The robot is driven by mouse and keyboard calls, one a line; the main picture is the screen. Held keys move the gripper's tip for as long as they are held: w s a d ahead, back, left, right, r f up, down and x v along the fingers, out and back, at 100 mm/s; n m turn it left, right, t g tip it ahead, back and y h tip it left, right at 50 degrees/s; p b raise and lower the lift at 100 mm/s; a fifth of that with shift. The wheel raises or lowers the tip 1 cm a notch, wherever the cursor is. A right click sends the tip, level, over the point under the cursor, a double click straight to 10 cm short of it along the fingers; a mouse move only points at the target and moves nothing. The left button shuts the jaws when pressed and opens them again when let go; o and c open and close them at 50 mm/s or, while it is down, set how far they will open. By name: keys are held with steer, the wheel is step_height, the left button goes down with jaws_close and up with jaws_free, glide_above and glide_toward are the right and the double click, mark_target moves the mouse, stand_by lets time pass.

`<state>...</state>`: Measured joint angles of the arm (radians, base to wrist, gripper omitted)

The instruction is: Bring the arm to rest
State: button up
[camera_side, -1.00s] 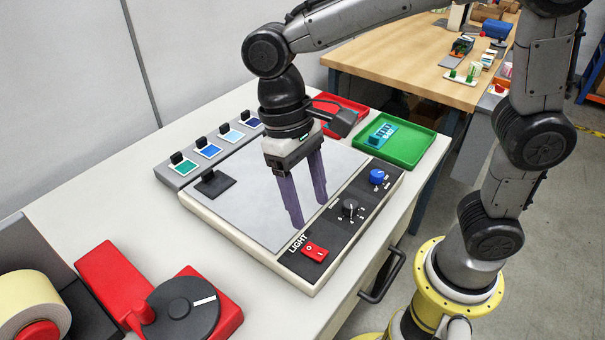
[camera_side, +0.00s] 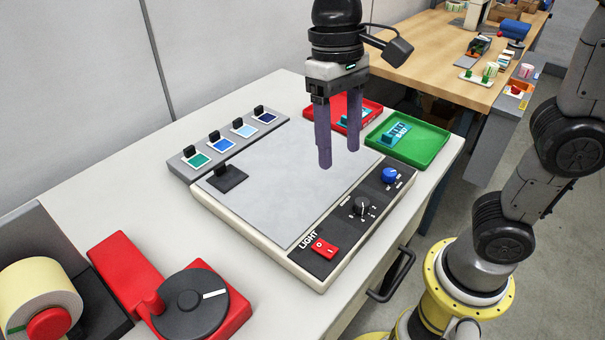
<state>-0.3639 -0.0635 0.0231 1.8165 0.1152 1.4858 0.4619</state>
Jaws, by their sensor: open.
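My gripper (camera_side: 340,158) is open and empty, its two purple fingers pointing down. It hangs above the far right part of the grey panel (camera_side: 285,190) of the light box and appears clear of it. My arm's wrist rises out of the top of the picture, so its upper links are partly out of view.
The light box has a red switch (camera_side: 325,248), a black knob (camera_side: 362,207) and a blue knob (camera_side: 391,175). Behind stand a red tray (camera_side: 370,109) and a green tray (camera_side: 428,150) holding a teal piece (camera_side: 397,135). A red rewinder (camera_side: 115,268) and label roll (camera_side: 38,297) stand front left.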

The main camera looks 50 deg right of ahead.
steer(key=s+d+f+t, duration=0.2)
steer(key=s+d+t, duration=0.1)
steer(key=d, duration=0.3)
steer(key=s+d+f+n+t, duration=0.1)
steer(key=s+d+f+t, duration=0.2)
steer(key=s+d+t, duration=0.1)
steer(key=shift+s+d+h, duration=0.4)
steer(key=shift+s+d, duration=0.25)
steer(key=shift+d, duration=0.4)
